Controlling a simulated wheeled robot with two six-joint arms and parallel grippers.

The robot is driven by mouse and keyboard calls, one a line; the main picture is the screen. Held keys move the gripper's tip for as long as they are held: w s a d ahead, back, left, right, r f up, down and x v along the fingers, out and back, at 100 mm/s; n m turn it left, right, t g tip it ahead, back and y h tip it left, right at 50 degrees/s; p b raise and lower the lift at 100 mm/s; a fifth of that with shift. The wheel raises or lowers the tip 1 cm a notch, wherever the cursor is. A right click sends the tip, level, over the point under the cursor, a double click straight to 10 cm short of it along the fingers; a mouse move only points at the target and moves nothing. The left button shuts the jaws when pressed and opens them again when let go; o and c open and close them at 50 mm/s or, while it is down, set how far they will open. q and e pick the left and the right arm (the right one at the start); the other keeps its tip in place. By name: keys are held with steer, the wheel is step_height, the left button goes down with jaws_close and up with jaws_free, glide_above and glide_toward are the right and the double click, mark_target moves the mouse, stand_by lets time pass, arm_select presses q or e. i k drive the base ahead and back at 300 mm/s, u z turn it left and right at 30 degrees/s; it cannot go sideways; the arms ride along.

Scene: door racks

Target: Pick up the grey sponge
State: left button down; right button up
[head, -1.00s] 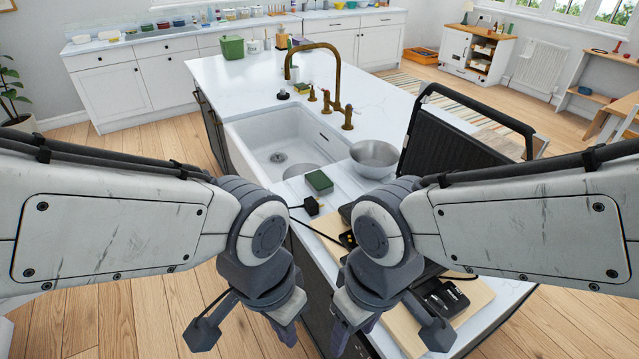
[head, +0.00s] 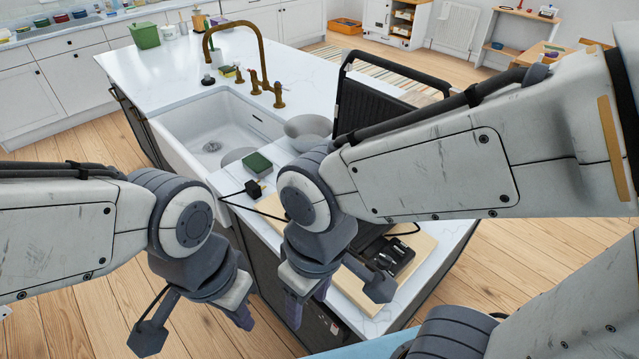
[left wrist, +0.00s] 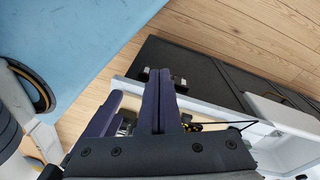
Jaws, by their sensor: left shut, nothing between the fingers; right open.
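A small block with a green top and dark sides (head: 257,163), sponge-like, lies on the white counter in front of the sink; no plainly grey sponge shows. A smaller yellow-and-green piece (head: 229,71) lies by the tap. My left gripper (head: 243,318) is low in front of the counter, below and left of the block. In the left wrist view its fingers (left wrist: 158,100) are together with nothing between them. My right gripper (head: 305,302) is open and empty, pointing down in front of the counter's near edge, partly covering it. Both grippers are clear of the block.
The sink (head: 215,135) and brass tap (head: 250,60) are behind the block. A black plug (head: 253,187) with a cable lies nearer. An open black appliance (head: 372,100) and wooden board (head: 408,262) are at right.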

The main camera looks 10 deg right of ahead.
mark_target(258, 166)
steer(key=u, duration=0.6)
steer(key=k, duration=0.8)
steer(key=u, duration=0.75)
steer(key=k, duration=0.35)
steer(key=u, duration=0.45)
steer(key=i, duration=1.95)
steer(key=z, duration=0.75)
steer(key=i, duration=1.35)
steer(key=z, duration=1.85)
steer(key=i, duration=0.85)
steer(key=z, duration=0.8)
